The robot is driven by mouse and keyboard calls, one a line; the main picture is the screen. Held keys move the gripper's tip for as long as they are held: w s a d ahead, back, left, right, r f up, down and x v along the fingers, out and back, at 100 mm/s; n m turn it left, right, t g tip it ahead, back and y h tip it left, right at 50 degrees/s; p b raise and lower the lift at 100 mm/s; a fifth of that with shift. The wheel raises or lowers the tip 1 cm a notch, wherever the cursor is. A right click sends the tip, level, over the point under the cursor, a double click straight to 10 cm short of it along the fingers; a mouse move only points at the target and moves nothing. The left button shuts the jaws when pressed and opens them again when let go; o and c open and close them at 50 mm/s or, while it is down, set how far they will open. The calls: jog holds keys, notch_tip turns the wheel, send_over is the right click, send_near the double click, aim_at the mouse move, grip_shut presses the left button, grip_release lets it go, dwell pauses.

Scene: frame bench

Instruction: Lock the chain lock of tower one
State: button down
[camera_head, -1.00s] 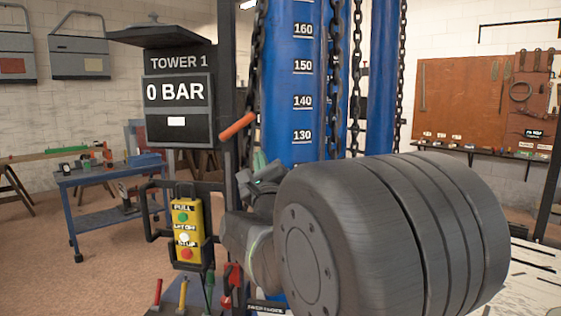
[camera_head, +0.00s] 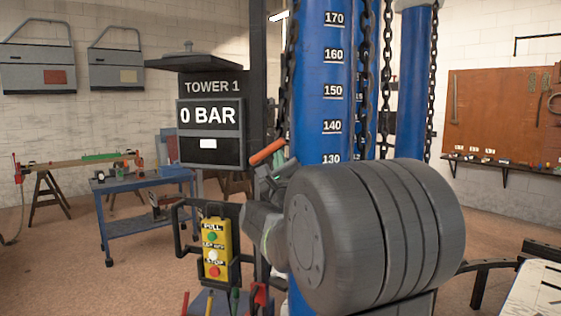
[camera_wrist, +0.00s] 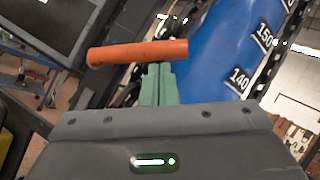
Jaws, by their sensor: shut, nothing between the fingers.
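Tower one carries the sign "TOWER 1" (camera_head: 213,87) above a "0 BAR" display (camera_head: 208,115). Its blue column (camera_head: 318,100) has a printed scale, with dark chains (camera_head: 364,75) hanging beside it. An orange cylindrical handle (camera_head: 268,152) sits left of the column, slightly tilted. It also shows in the wrist view (camera_wrist: 137,53), lying across the picture. My gripper (camera_wrist: 159,80) is shut and empty, its green fingertips at the handle's lower edge. Whether they touch it, I cannot tell. In the head view my gripper (camera_head: 268,174) is just below the handle, partly hidden by my arm.
A yellow button box (camera_head: 214,248) with green, white and red buttons hangs on a dark frame below the display. A blue workbench (camera_head: 150,185) stands at the left. Colored levers (camera_head: 235,301) show at the bottom. My arm covers the column's lower part.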

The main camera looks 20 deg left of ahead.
jog(key=shift+r+n+g+y+b, duration=0.3)
jog(key=shift+n+b, duration=0.05)
jog(key=shift+n, duration=0.15)
jog(key=shift+r+n, duration=0.15)
jog(key=shift+n, duration=0.15)
jog(key=shift+s+a+r+n+g+y+b, duration=0.1)
jog(key=shift+a+r+n+g+y+b, duration=0.15)
jog(key=shift+r+n+g+b, duration=0.4)
jog(key=shift+a+r+n+g+y+b, duration=0.1)
jog(key=shift+r+n+g+y+b, duration=0.2)
jog(key=shift+n, duration=0.65)
jog(key=shift+s+a+r+n+g+p, duration=0.1)
jog(key=shift+a+r+n+g+p, duration=1.15)
jog(key=shift+p, duration=0.95)
jog(key=shift+s+a+r+n+g+p, duration=0.1)
jog(key=shift+a+r+n+g+p, duration=0.65)
jog(key=shift+n+p, duration=1.1)
jog(key=shift+a+m+t+p, duration=0.2)
jog(key=shift+m+t+p, duration=0.05)
jog(key=shift+m+p, duration=0.1)
